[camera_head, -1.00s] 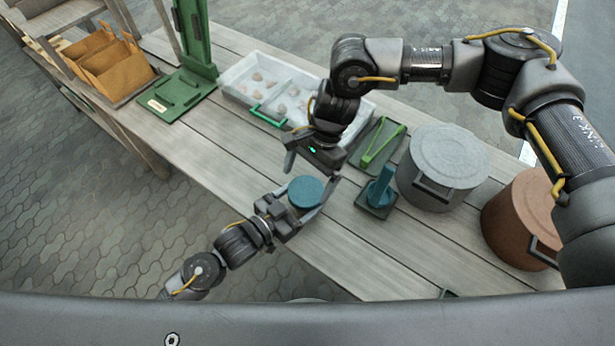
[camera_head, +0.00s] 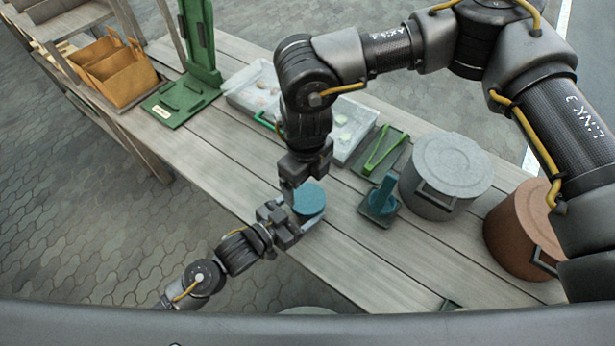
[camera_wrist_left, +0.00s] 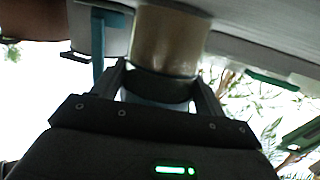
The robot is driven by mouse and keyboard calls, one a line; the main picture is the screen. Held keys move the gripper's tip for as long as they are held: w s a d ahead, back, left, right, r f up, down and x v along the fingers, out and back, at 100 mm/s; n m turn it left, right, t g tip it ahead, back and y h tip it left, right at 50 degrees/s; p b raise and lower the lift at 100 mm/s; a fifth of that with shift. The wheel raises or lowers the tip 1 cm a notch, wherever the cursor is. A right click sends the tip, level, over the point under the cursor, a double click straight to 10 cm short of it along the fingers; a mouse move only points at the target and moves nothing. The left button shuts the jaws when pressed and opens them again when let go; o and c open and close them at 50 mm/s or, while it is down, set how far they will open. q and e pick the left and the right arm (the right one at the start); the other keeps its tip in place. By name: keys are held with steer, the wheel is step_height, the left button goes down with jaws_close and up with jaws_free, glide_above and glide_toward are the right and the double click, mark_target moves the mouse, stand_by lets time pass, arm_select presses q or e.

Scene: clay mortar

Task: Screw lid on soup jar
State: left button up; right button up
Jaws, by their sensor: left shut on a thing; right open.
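The teal round lid (camera_head: 309,199) shows from above in the head view, at the table's near edge. The soup jar under it is hidden there. In the left wrist view the jar (camera_wrist_left: 168,40) is a beige, see-through cylinder between the fingers of my left gripper (camera_wrist_left: 160,88). My left gripper (camera_head: 293,218) is shut on the jar, beside the lid. My right gripper (camera_head: 303,184) is open and points down at the lid's far left edge, partly covering it. I cannot tell whether its fingers touch the lid, or whether the lid is seated on the jar.
To the right stand a teal-handled tool (camera_head: 382,196), a green tong-like tool (camera_head: 382,150) on a tray, a grey lidded pot (camera_head: 447,170) and a brown pot (camera_head: 522,228). Behind are a pale tray (camera_head: 245,88) and a green stand (camera_head: 190,95).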

mark_target(308, 198)
steer(key=m, duration=0.3)
steer(key=shift+w+m, duration=0.15)
steer(key=shift+m, duration=0.15)
steer(key=shift+d, duration=0.1)
steer(key=shift+f, duration=4.05)
steer(key=shift+c, duration=0.2)
steer(key=c, duration=0.7)
steer(key=m, duration=0.3)
steer(key=shift+c, duration=0.3)
steer(key=shift+d, duration=0.1)
